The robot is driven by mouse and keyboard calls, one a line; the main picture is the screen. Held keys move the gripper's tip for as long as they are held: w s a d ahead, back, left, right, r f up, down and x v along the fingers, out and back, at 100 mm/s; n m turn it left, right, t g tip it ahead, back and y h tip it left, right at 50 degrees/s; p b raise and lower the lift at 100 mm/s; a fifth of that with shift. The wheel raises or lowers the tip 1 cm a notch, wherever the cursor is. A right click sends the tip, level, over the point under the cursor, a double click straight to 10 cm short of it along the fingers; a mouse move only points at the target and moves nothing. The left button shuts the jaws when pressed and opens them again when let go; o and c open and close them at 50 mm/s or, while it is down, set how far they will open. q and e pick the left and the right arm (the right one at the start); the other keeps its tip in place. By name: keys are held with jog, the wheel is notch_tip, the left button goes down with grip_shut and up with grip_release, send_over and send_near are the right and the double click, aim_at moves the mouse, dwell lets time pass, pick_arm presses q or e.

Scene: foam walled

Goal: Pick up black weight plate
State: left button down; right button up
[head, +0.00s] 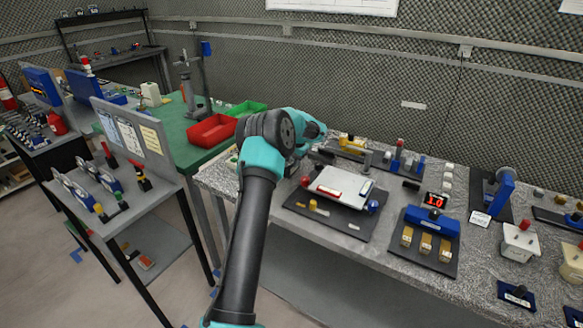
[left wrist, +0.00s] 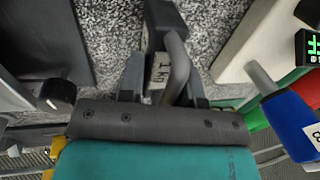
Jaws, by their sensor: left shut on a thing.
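My left gripper (left wrist: 163,88) is shut on a dark weight with a white label that reads like "1 kg" (left wrist: 160,68). I take this for the black weight plate (left wrist: 164,18). A grey curved bar (left wrist: 179,62) runs close beside the label between the fingers; I cannot tell whether it belongs to the weight. In the head view my left arm reaches over the left part of the speckled bench, and its wrist hides the fingers and most of what they hold. My right gripper is not in view.
The speckled bench (head: 225,180) also bears a white device on a black mat (head: 345,187), a blue device with a red display (head: 432,222) and a blue clamp-like tool (head: 500,190). Red (head: 211,131) and green bins (head: 245,110) stand on a green table behind.

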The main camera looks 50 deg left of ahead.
pick_arm(q)
jog(key=shift+r, duration=0.1)
dwell(0.4)
jog(key=shift+r, duration=5)
jog(key=s+d+m, duration=0.2)
jog(key=s+d, duration=0.1)
jog(key=d, duration=1.2)
jog(key=s+d+m+h, duration=0.1)
jog(key=s+d, duration=0.3)
jog(key=d, duration=1.1)
jog(key=shift+s+d+r+m+t, duration=0.2)
jog(key=shift+r+m+t, duration=0.15)
jog(key=shift+m, duration=0.35)
jog(key=shift+w, duration=0.1)
jog(key=w+a+f, duration=0.1)
jog(key=w+a, duration=0.8)
jog(key=w, duration=0.3)
jog(key=shift+w+a+f, duration=0.25)
jog(key=shift+w, duration=0.15)
